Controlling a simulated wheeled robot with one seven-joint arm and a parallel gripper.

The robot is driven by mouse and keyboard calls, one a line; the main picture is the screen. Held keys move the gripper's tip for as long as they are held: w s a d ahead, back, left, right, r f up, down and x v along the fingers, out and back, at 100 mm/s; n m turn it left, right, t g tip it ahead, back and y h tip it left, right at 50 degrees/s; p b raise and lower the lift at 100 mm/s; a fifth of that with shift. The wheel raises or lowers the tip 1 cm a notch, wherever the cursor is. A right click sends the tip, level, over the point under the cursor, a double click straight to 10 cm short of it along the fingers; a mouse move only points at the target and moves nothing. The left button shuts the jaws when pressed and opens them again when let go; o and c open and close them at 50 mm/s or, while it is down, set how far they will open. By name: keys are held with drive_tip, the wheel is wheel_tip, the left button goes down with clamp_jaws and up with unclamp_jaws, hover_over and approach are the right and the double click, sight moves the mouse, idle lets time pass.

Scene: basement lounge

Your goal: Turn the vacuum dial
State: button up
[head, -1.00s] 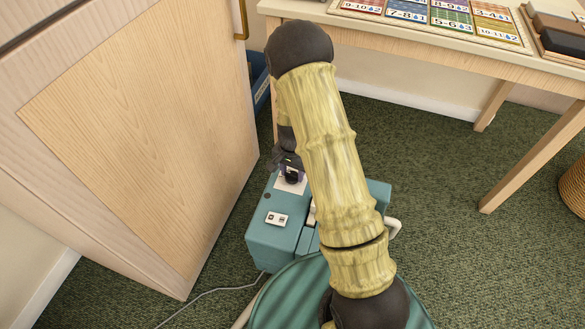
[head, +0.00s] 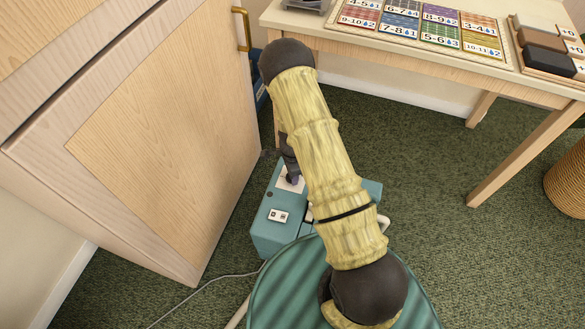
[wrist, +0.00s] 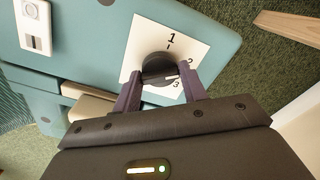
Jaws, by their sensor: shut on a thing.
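The vacuum (head: 268,234) is a teal box on the carpet, partly hidden behind my arm in the head view. In the wrist view its top (wrist: 80,30) carries a white plate (wrist: 193,43) marked 1, 2 and 3. The round black dial (wrist: 157,62) sits on this plate. A pale line on the dial lies on the side toward 2 and 3. My gripper (wrist: 161,74) is shut on the dial, with one purple finger on each side. In the head view my gripper (head: 291,176) stands over the plate and hides the dial.
A wooden cabinet (head: 165,150) stands close on the left. A table (head: 400,55) with cards is at the back right, its leg (head: 520,155) on the green carpet. A switch panel (head: 278,215) is on the vacuum. A grey cord (head: 205,291) runs left.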

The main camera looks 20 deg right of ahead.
drive_tip(key=shift+m, duration=0.5)
drive_tip(key=o, duration=1)
wheel_tip(320, 180, up, 17)
drive_tip(key=p, duration=0.6)
drive_tip(key=shift+r, duration=0.2)
